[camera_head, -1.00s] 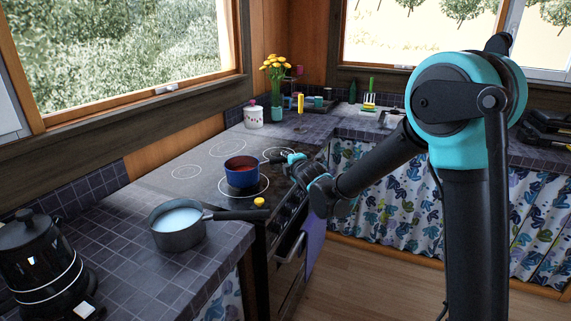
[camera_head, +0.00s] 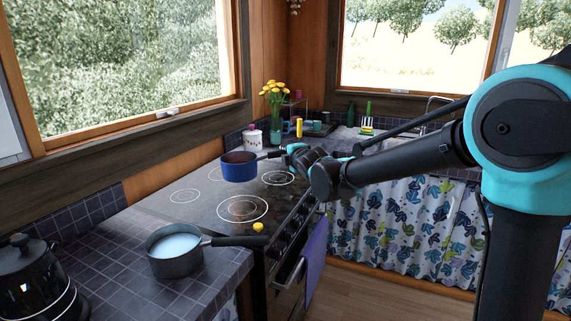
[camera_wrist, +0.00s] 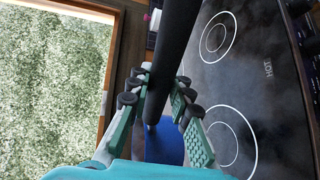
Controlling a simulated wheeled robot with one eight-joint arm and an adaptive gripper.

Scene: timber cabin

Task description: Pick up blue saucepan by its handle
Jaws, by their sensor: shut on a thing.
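The blue saucepan (camera_head: 239,171) is held above the black stovetop (camera_head: 205,207) in the head view, roughly level, with its dark handle pointing right. A reddish-brown content shows inside its rim. My gripper (camera_head: 284,151) is shut on the handle. In the wrist view the black handle (camera_wrist: 176,50) runs between the fingers of my gripper (camera_wrist: 160,108), and part of the blue pan (camera_wrist: 163,145) shows beyond them.
A grey saucepan (camera_head: 174,251) with white content stands on the tiled counter at the front left, beside a black kettle (camera_head: 33,278). A yellow knob-like object (camera_head: 258,227) sits at the stove's front edge. A white jar (camera_head: 252,138) and yellow flowers (camera_head: 274,91) stand behind.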

